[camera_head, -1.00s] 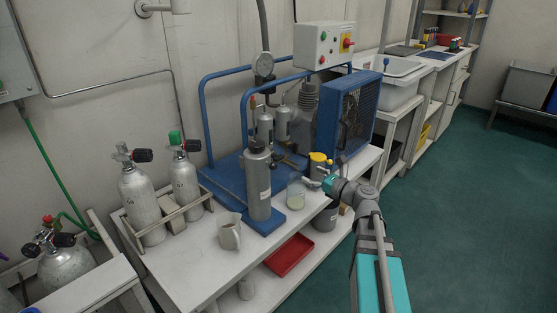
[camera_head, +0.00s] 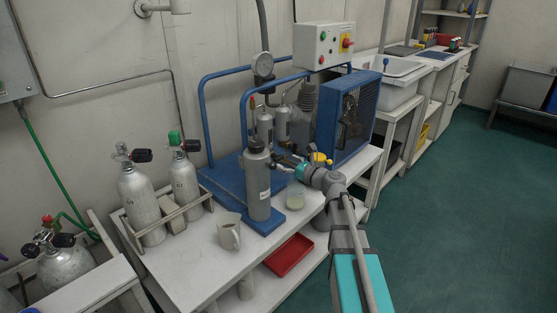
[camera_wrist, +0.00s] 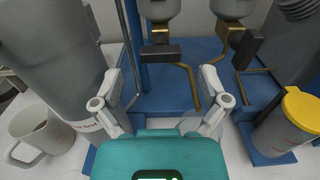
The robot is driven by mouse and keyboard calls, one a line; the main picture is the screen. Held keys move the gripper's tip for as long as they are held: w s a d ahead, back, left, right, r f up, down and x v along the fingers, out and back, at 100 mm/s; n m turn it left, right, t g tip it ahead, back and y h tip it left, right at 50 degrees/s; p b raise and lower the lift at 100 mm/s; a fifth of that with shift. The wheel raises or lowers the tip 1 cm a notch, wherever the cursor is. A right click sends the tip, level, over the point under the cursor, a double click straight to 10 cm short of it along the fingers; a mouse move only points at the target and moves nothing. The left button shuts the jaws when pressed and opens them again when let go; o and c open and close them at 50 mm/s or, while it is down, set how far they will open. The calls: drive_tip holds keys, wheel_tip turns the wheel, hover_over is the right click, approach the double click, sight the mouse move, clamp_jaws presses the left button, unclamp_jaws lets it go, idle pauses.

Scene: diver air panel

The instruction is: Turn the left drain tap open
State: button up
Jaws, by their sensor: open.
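The left drain tap (camera_wrist: 158,54) has a dark bar handle lying across the picture under a brass fitting, below the left grey filter bowl (camera_wrist: 165,9). The right drain tap (camera_wrist: 246,47) has a similar dark handle under the right bowl (camera_wrist: 231,6). My gripper (camera_wrist: 162,90) is open and empty, its two fingers spread to either side of the left tap in the wrist view. The tap appears beyond the fingertips, apart from them. In the head view my gripper (camera_head: 285,162) is by the blue compressor base, and the taps are too small to make out.
A tall grey cylinder (camera_head: 258,182) stands close left of my gripper. A yellow-lidded pot (camera_wrist: 294,120) is at right. A beaker (camera_head: 296,195) and a mug (camera_head: 229,236) stand on the bench. Brass drain pipes (camera_wrist: 189,82) run down near the taps.

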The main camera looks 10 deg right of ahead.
sight(280, 159)
drive_tip(key=shift+x, duration=1.7)
